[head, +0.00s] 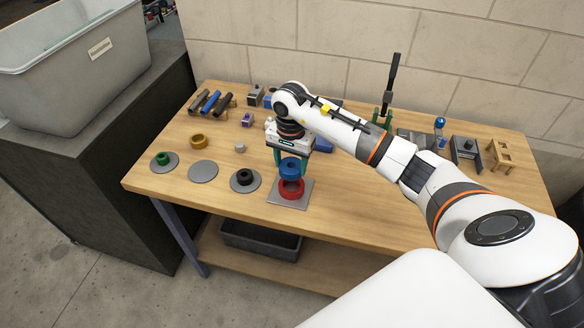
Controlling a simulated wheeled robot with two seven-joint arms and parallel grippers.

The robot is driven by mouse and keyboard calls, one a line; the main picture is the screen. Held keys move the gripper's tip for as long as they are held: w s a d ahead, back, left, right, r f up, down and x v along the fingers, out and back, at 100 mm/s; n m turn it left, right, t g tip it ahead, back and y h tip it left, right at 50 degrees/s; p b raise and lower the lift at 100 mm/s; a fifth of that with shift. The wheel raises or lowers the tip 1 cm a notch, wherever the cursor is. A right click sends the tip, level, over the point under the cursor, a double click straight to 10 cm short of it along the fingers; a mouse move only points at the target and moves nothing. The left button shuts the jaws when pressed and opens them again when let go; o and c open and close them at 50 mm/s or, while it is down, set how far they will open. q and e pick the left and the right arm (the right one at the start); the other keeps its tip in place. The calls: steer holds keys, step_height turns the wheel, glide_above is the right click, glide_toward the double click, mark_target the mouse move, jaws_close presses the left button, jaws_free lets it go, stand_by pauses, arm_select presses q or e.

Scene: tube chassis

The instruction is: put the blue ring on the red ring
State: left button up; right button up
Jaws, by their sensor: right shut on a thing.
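The red ring (291,190) lies on a square grey plate (276,198) near the front edge of the table. The blue ring (289,169) is between the green fingers of my right gripper (290,172), directly above the red ring. The right gripper points down and is shut on the blue ring. From this angle I cannot tell whether the blue ring touches the red ring or hangs slightly above it. My left gripper is not in view.
Left of the square plate are a round plate with a black ring (243,177), an empty round plate (203,171) and a plate with a green ring (163,158). Blocks and tools (467,149) line the table's back. A grey bin (75,62) stands left.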

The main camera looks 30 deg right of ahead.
mark_target(291, 175)
step_height(291, 175, down, 3)
steer(key=shift+s+a+r+p, duration=0.1)
steer(key=shift+s+p, duration=0.05)
steer(key=shift+p, duration=0.4)
steer(key=shift+f, duration=0.4)
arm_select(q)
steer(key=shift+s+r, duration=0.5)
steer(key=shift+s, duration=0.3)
arm_select(e)
steer(key=shift+f, duration=0.1)
steer(key=shift+f+b, duration=0.6)
steer(key=shift+b, duration=0.2)
steer(key=o, duration=1.1)
steer(key=shift+r, duration=0.1)
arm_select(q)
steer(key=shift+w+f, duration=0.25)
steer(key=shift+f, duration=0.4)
